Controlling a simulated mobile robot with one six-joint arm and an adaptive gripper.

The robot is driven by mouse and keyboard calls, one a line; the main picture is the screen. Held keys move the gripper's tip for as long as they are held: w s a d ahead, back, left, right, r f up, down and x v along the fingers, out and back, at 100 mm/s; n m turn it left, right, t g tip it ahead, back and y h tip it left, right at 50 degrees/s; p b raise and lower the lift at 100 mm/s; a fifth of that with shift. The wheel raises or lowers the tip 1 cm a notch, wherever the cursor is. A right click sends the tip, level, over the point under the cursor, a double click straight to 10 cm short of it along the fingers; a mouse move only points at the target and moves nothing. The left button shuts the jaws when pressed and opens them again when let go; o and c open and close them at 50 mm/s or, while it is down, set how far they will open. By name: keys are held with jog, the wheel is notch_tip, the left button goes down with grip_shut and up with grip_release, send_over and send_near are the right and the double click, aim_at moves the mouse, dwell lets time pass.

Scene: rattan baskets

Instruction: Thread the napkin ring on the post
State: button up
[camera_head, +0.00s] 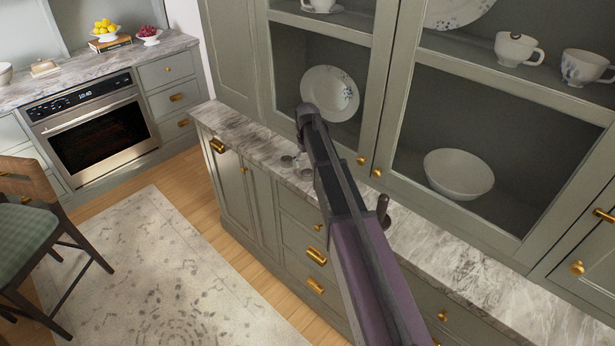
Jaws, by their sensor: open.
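My arm crosses the counter from the bottom of the head view up to a dark joint near the cabinet. My gripper is not clearly visible; the arm hides that area. Small round grey items (288,161) lie on the marble counter just left of the arm; one of them may be the napkin ring, but they are too small to tell. A dark brown upright piece (383,207) shows at the arm's right edge. It may be the post, but its lower part is hidden and I cannot be sure.
The narrow marble counter (450,262) runs beneath glass-fronted cabinets holding a white bowl (459,174), a plate (330,93) and cups. An oven (100,130) and a chair (30,235) stand at left.

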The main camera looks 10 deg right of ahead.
aim_at(308, 173)
jog(key=shift+f, duration=0.1)
jog(key=shift+s+f+b, duration=0.2)
jog(key=shift+f+b, duration=2.3)
jog(key=shift+b, duration=0.1)
jog(key=c, duration=1)
